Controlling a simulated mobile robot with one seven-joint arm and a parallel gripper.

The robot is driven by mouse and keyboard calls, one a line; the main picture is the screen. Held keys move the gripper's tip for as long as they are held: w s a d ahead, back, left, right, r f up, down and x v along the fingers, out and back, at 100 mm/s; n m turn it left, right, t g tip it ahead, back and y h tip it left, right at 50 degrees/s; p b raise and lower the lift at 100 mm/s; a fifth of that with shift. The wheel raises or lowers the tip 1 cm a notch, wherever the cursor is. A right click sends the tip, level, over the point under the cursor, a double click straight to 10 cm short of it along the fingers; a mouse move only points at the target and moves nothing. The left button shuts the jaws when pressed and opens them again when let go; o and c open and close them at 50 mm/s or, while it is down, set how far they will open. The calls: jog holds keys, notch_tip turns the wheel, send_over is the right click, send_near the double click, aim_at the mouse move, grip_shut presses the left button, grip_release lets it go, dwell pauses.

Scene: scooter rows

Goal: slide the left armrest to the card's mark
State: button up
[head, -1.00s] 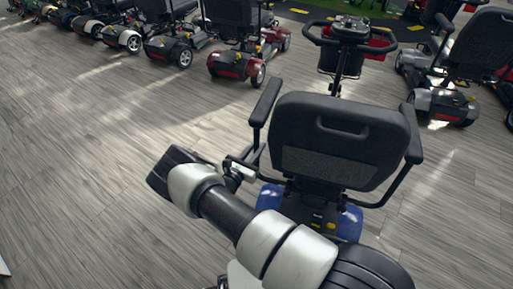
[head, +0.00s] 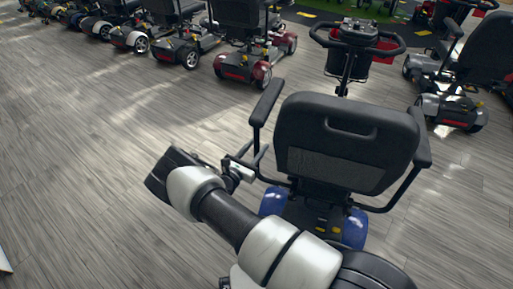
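The left armrest (head: 266,102) is a black pad beside the left of the scooter's seat back (head: 345,145). Its thin black support runs down behind my gripper's end. My gripper (head: 240,172) is left of the seat, low by that support and below the pad. Its fingers are small and partly hidden by my wrist, so I cannot tell whether they touch the support or how far apart they are. The right armrest (head: 422,138) is at the seat's other side. I see no card or mark.
The blue scooter's handlebar and basket (head: 355,45) stand beyond the seat. A red scooter (head: 245,68) and a row of others stand at the back left. A grey scooter (head: 450,105) is at the right. The wooden floor (head: 90,150) at the left is clear.

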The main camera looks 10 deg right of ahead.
jog(key=p+v, duration=0.1)
jog(key=v, duration=1.6)
jog(key=shift+s+p, duration=0.15)
jog(key=shift+p, duration=0.25)
jog(key=shift+a, duration=0.15)
jog(key=s+d+r+m+g+y, duration=0.1)
jog(key=s+d+r+m+g, duration=0.1)
jog(key=d+r+m+g, duration=0.35)
jog(key=s+d+r+m+g, duration=0.25)
jog(key=r+m, duration=0.35)
jog(key=r, duration=0.5)
jog(key=s+d+r+m+g+y, duration=0.1)
jog(key=s+d+r+m+g, duration=0.1)
jog(key=d+r+m+g, duration=0.5)
jog(key=s+r+m+t+y, duration=0.7)
jog(key=s+r+m+y, duration=0.25)
jog(key=s+r, duration=0.8)
notch_tip(320, 180, up, 20)
jog(key=p, duration=1.9)
jog(key=shift+w+a, duration=0.25)
jog(key=shift+a, duration=0.2)
